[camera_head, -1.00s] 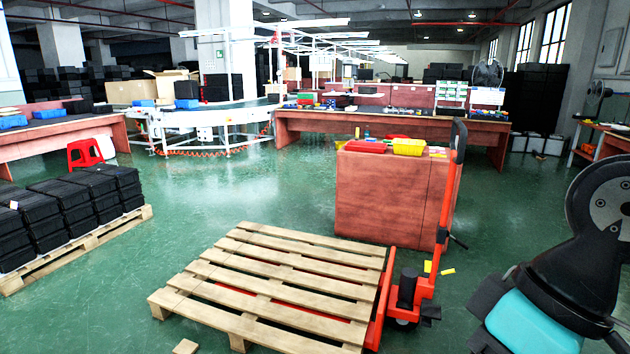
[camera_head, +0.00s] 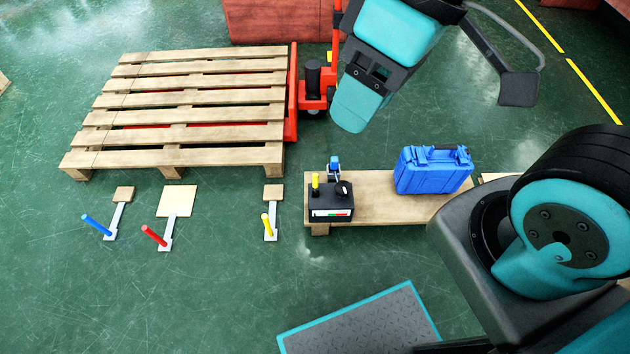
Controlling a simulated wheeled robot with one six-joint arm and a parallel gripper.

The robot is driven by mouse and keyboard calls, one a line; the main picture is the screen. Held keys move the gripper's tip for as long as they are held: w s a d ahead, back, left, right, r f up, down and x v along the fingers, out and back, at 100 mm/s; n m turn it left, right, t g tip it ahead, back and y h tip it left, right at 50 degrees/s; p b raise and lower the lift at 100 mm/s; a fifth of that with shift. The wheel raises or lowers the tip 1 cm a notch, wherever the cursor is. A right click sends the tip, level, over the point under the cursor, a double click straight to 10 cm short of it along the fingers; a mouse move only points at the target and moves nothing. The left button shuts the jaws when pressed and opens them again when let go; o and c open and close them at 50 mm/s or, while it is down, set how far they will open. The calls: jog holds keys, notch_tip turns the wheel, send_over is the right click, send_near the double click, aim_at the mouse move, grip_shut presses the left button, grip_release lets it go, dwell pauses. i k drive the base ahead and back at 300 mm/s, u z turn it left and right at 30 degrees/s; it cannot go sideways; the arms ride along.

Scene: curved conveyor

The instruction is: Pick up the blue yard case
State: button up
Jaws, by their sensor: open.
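The blue yard case (camera_head: 433,170) is a hard case with a handle and latches on the side facing up and front. It stands on the right part of a low wooden board (camera_head: 375,202), with nothing touching it from above. My teal and black arm reaches in from the right edge. An arm section hangs at the top, up and left of the case, clear of it. I cannot make out gripper fingers in this view.
A black box with a yellow knob (camera_head: 331,203) stands on the board left of the case. A wooden pallet (camera_head: 190,110) and a red pallet jack (camera_head: 315,90) are behind. A teal-edged grey mat (camera_head: 360,325) is in front.

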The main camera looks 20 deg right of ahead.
aim_at(440, 168)
jog(key=z, duration=1.3)
